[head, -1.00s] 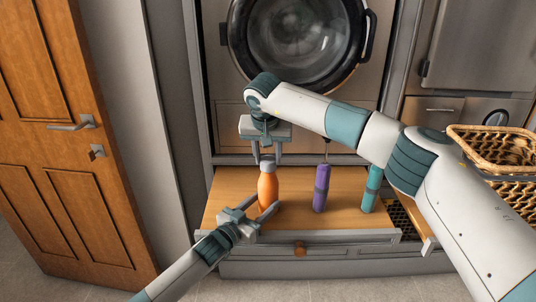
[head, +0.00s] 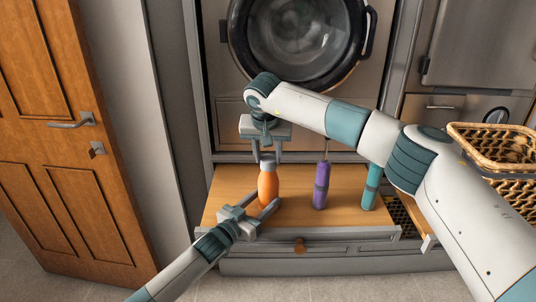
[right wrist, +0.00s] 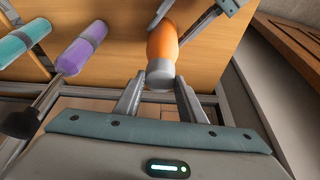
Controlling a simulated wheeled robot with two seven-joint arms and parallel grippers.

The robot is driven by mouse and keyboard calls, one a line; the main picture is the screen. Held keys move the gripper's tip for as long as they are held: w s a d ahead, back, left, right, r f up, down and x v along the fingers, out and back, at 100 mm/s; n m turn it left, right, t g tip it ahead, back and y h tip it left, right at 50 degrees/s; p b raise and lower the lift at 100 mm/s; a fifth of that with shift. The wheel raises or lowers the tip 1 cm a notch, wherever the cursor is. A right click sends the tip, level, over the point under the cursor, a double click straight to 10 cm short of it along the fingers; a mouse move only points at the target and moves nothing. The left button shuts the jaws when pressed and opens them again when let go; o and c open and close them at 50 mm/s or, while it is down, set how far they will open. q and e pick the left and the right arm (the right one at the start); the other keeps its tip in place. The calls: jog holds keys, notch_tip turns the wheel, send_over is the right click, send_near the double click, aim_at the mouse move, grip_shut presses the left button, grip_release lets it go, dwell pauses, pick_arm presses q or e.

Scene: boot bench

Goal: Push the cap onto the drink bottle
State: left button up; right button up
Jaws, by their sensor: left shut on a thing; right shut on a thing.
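The orange drink bottle (head: 268,189) stands upright on a wooden drawer board; it also shows in the right wrist view (right wrist: 162,42). My left gripper (head: 262,207) is shut on its lower body from the front left. The grey cap (head: 267,163) is at the top of the bottle, and in the right wrist view (right wrist: 160,74) it sits between my right fingertips. My right gripper (head: 267,158) points down from above and is shut on the cap. The cap lines up with the bottle; whether it is fully seated I cannot tell.
A round-doored machine (head: 298,40) is behind. A wicker basket (head: 490,150) is at the right, a wooden door (head: 70,150) at the left.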

jog(key=shift+f, duration=0.3)
jog(key=o, duration=1.1)
jog(key=shift+r, duration=0.1)
jog(key=v, duration=1.2)
pick_arm(q)
jog(key=o, duration=1.6)
jog(key=shift+s+a, duration=0.1)
